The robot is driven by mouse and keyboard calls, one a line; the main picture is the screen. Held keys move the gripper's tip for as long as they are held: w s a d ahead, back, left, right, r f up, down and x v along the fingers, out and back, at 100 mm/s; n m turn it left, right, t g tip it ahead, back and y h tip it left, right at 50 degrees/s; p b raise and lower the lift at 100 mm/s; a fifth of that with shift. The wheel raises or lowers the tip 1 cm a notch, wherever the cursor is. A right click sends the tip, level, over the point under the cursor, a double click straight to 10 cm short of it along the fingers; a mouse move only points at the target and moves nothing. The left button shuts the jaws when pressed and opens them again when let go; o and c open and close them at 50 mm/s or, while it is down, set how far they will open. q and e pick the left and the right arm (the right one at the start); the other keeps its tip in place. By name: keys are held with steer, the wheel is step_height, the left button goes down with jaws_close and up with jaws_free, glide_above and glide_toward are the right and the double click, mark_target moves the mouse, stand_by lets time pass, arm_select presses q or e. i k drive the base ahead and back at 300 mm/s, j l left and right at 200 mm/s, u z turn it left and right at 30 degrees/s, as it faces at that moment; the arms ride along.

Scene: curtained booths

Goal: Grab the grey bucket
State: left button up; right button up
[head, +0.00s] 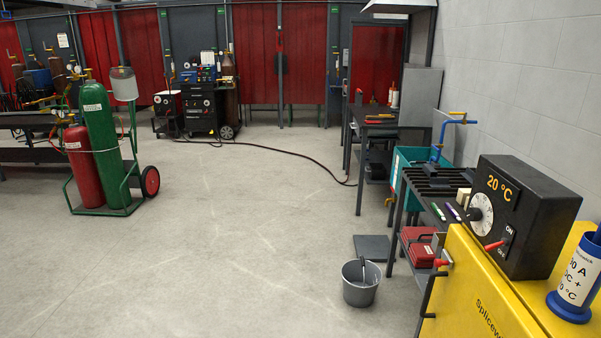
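The grey bucket (359,290) stands upright on the floor, right of the picture's middle and near the bottom edge. Neither of my grippers shows in the head view.
A yellow cabinet (470,295) with a black oven (525,215) is at the right. A slatted workbench (437,182) stands behind it. A dark flat plate (372,247) lies behind the bucket. A gas-cylinder cart (105,160) is at left. The floor left of the bucket is clear.

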mark_target(362, 278)
steer(key=i, duration=1.95)
